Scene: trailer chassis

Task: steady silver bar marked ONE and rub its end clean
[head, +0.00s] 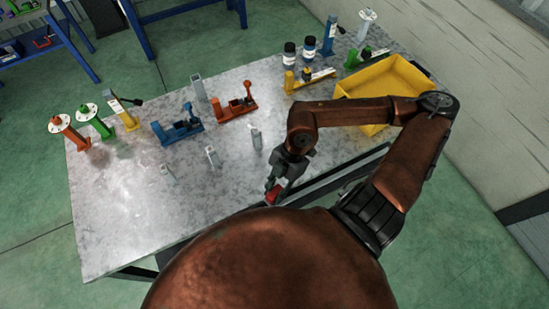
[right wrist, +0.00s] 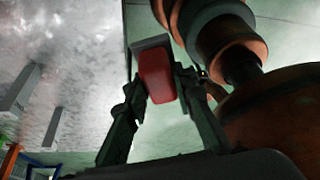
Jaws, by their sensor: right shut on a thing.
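Several silver bars stand on the grey table: one near the middle (head: 255,138), one left of it (head: 212,157), one farther left (head: 167,172) and a taller one behind (head: 199,88). Any marks on them are too small to read, so I cannot tell which is marked ONE. My right gripper (head: 275,189) is shut on a red block with a grey top (right wrist: 157,75), at the table's near edge. Two bars also show at the left of the right wrist view (right wrist: 22,90), apart from the gripper. My left gripper is not in view.
Blue (head: 177,127) and orange (head: 236,104) clamp-like fixtures stand behind the bars. A yellow bin (head: 385,90) is at the right, with dark jars (head: 290,54) beyond. Red, green and yellow posts (head: 95,121) stand at the left. The table's front left is clear.

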